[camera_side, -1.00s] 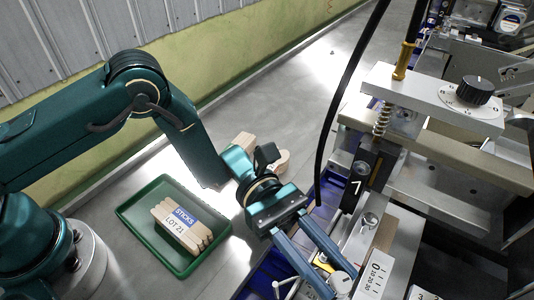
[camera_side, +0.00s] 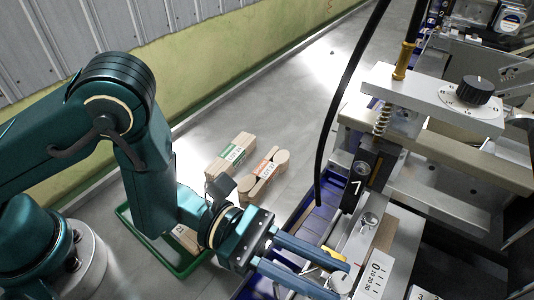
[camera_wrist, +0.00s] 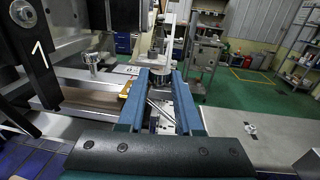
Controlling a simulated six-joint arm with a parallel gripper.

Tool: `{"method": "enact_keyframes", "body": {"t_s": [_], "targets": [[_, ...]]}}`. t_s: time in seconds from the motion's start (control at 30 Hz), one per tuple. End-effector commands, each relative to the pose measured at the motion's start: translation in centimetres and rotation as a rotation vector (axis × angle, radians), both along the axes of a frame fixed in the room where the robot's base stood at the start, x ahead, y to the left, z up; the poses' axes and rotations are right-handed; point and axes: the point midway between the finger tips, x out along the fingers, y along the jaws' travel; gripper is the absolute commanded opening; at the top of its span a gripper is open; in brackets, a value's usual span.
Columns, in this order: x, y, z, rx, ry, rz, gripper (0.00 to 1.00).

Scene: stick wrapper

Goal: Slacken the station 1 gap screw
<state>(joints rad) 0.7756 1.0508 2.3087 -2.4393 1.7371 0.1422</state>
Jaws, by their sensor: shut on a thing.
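The station 1 gap screw appears to be the round metal head (camera_side: 342,284) beside the 0-10-20-30 scale, near the black plate marked 1 (camera_side: 357,187). My gripper (camera_side: 344,280) reaches in from the left, with its two blue fingers on either side of that head, shut on it. In the wrist view, my gripper (camera_wrist: 161,76) points away from the camera. The head shows only partly between the fingertips. A second, smaller silver screw (camera_side: 369,220) stands free above the scale plate and also shows at left in the wrist view (camera_wrist: 93,61).
The white scale plate (camera_side: 376,276) lies right of the fingertips. A bracket with a black dial (camera_side: 474,90) overhangs at upper right. A black hose (camera_side: 330,130) hangs nearby. Stick bundles (camera_side: 232,153) lie on the bench, and a green tray (camera_side: 127,217) sits partly behind my arm.

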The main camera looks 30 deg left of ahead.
Motion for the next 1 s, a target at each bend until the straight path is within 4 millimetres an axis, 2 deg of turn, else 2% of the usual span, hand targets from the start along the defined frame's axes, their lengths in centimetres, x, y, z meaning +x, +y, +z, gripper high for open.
{"method": "enact_keyframes", "body": {"t_s": [0.27, 0.7, 0.73, 0.8, 1.0], "targets": [[-0.23, -0.01, -0.02, 0.0, 0.003, 0.066, 0.0], [-0.17, -0.02, 0.02, -0.002, 0.003, 0.076, 0.0], [-0.17, -0.02, 0.02, -0.002, 0.003, 0.076, 0.41], [-0.17, -0.03, 0.02, -0.002, 0.003, 0.076, 0.64], [-0.18, -0.04, 0.02, -0.002, 0.003, 0.075, 0.64]]}}
